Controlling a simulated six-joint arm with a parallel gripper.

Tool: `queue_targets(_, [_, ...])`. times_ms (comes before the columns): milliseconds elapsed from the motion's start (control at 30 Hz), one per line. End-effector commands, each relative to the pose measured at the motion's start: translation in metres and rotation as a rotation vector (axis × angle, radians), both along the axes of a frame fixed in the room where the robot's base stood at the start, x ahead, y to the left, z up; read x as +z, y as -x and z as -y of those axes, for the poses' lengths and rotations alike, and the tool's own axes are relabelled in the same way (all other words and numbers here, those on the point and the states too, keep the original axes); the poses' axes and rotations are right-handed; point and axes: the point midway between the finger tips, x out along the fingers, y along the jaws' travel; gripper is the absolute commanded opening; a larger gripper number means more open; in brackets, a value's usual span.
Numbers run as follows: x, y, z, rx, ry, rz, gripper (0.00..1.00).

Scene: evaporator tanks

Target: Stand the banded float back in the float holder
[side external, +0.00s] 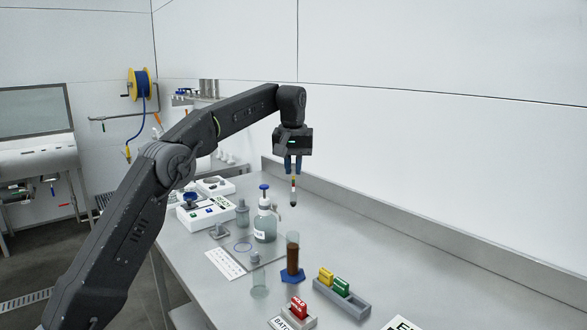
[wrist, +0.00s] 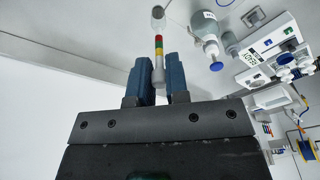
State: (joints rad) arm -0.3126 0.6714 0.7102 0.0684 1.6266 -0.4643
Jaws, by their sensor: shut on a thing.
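My gripper (side external: 293,172) is shut on the banded float (side external: 293,190) and holds it upright in the air, well above the bench. I cannot tell for certain which item is the float holder. A clear glass vessel (side external: 259,282) and a small grey stand (side external: 219,232) are on the bench below and left of the float.
A tall cylinder of brown liquid (side external: 292,262) on a blue foot stands below the float. A pump bottle (side external: 265,226) stands to its left.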

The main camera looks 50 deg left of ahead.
Motion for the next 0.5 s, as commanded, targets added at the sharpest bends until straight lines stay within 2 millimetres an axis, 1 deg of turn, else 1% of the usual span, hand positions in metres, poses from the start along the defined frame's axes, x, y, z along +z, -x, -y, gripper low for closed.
queue_targets(500, [-0.04,0.0,0.0,0.001,0.0,-0.001,0.0])
